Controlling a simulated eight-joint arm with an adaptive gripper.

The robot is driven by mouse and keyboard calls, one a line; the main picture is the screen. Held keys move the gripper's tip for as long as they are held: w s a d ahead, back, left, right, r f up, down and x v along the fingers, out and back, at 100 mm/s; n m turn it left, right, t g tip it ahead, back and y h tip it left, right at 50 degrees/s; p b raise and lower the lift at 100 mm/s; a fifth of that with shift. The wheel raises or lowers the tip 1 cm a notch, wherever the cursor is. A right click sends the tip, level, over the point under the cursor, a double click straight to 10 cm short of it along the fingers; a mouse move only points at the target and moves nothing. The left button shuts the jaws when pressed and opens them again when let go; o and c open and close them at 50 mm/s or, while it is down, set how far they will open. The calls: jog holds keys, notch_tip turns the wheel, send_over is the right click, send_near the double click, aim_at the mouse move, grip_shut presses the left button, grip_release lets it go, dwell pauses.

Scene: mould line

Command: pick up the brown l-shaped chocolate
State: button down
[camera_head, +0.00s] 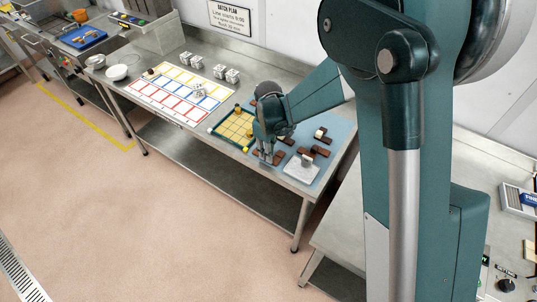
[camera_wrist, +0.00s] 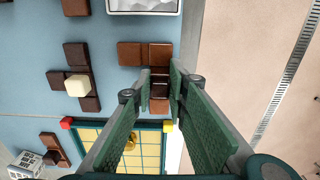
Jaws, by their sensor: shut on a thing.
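The brown L-shaped chocolate (camera_wrist: 131,53) lies on the blue mat in the wrist view, with its short leg pointing left at the top and its long leg running down. My gripper (camera_wrist: 162,78) is shut on the long leg, one finger on each side, and the fingers hide part of it. In the head view my gripper (camera_head: 264,158) points down at the mat's near edge, and the chocolate is mostly hidden there. I cannot tell whether it is touching the mat.
A yellow-celled tray (camera_wrist: 92,134) with a green frame lies close by. Other chocolates and a white tray (camera_head: 301,169) share the blue mat (camera_head: 342,133). The table's edge is close on the right in the wrist view.

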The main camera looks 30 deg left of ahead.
notch_tip(320, 180, up, 10)
dwell(0.7)
